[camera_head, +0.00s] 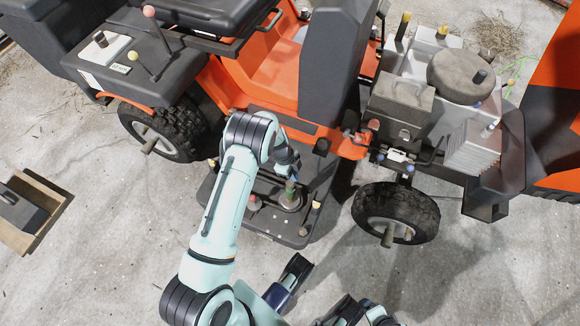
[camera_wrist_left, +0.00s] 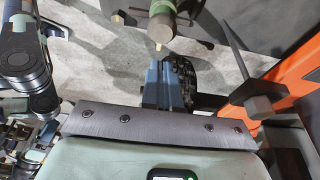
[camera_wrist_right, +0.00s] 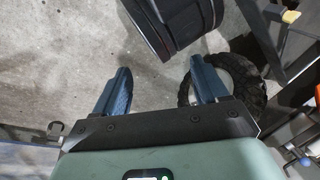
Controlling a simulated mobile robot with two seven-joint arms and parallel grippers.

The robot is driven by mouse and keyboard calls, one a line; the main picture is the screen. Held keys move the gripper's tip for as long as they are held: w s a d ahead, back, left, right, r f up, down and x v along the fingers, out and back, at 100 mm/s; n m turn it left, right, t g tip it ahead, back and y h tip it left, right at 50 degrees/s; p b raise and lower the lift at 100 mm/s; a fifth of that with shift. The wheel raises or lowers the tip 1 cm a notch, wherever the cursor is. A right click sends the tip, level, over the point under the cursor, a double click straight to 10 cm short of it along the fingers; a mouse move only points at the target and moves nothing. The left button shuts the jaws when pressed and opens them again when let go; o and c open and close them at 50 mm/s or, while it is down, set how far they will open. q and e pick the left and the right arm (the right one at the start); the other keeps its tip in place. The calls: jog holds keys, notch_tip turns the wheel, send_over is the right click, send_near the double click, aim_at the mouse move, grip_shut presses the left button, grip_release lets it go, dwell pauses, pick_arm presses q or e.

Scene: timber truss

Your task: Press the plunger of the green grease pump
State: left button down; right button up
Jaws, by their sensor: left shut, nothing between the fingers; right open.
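The green grease pump (camera_head: 290,188) stands on the dark deck low at the side of the orange machine. In the left wrist view its green body (camera_wrist_left: 177,14) comes in from the top, with a grey-brown end and a small pale tip pointing toward my fingers. My left gripper (camera_wrist_left: 168,62) is shut and empty, its fingertips close to that tip. Whether they touch cannot be told. In the head view my left wrist covers part of the pump's top. My right gripper (camera_wrist_right: 160,64) is open and empty above the floor.
The orange machine's body (camera_head: 265,70) rises behind the pump. A black front wheel (camera_head: 397,215) stands to the right and a rear wheel (camera_head: 160,130) to the left. Concrete floor is clear at lower right.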

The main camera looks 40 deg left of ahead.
aim_at(293, 183)
pick_arm(q)
jog(key=shift+a+f+b, duration=0.1)
jog(key=shift+f+b, duration=0.2)
jog(key=shift+f, duration=1.5)
pick_arm(e)
jog(key=shift+w+d+f, duration=0.35)
jog(key=shift+w+f, duration=0.15)
jog(key=shift+w, duration=0.25)
pick_arm(q)
notch_tip(293, 183, down, 3)
jog(key=shift+b, duration=1.25)
jog(key=shift+s+r, duration=0.1)
pick_arm(e)
jog(key=f, duration=0.1)
jog(key=d+f, duration=0.1)
jog(key=w+f, duration=0.1)
jog(key=shift+d+t+h, duration=0.3)
jog(key=shift+t, duration=0.1)
